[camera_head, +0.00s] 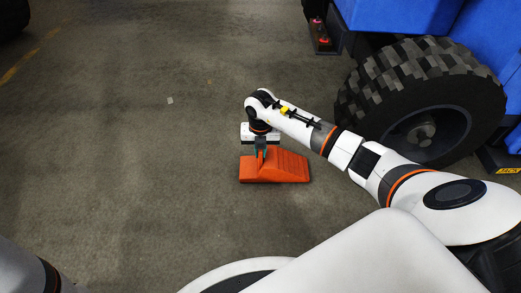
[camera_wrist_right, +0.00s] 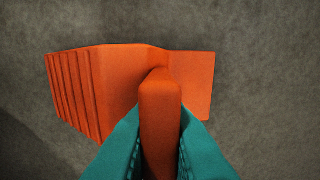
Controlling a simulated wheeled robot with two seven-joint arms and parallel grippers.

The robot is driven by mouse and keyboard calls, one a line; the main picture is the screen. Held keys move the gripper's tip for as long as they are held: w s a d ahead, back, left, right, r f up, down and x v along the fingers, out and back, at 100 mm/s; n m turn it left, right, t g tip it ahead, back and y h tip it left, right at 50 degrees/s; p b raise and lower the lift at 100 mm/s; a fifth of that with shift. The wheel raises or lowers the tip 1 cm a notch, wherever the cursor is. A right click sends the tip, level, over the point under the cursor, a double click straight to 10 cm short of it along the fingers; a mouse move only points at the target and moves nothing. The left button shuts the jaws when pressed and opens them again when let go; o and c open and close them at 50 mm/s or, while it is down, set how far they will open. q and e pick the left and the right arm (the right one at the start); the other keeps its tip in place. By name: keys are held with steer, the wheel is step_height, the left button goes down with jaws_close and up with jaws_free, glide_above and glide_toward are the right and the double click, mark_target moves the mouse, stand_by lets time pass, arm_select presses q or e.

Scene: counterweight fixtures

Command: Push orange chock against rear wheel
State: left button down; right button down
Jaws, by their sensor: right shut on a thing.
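The orange chock (camera_head: 285,168) sits on the floor in the middle of the head view, with a ridged slope on its right side there. The rear wheel (camera_head: 420,100), a large black tyre with chunky tread, stands to the right of the chock, with a clear gap between them. My right gripper (camera_head: 260,152) is above the chock and shut on its raised handle. In the right wrist view the teal fingers (camera_wrist_right: 160,145) lie on both sides of the handle of the chock (camera_wrist_right: 120,85). My left gripper does not show; only a bit of my left arm is at the lower left.
The wheel belongs to a blue vehicle (camera_head: 400,14) at the upper right. A dark bracket with red parts (camera_head: 321,35) stands at the vehicle's left side. Another dark tyre (camera_head: 12,18) is at the top left corner. The concrete floor (camera_head: 130,150) left of the chock is clear.

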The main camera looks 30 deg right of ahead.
steer(key=shift+f, duration=0.3)
stand_by(0.5)
steer(key=c, duration=1.4)
jaws_free()
steer(key=shift+o, duration=0.2)
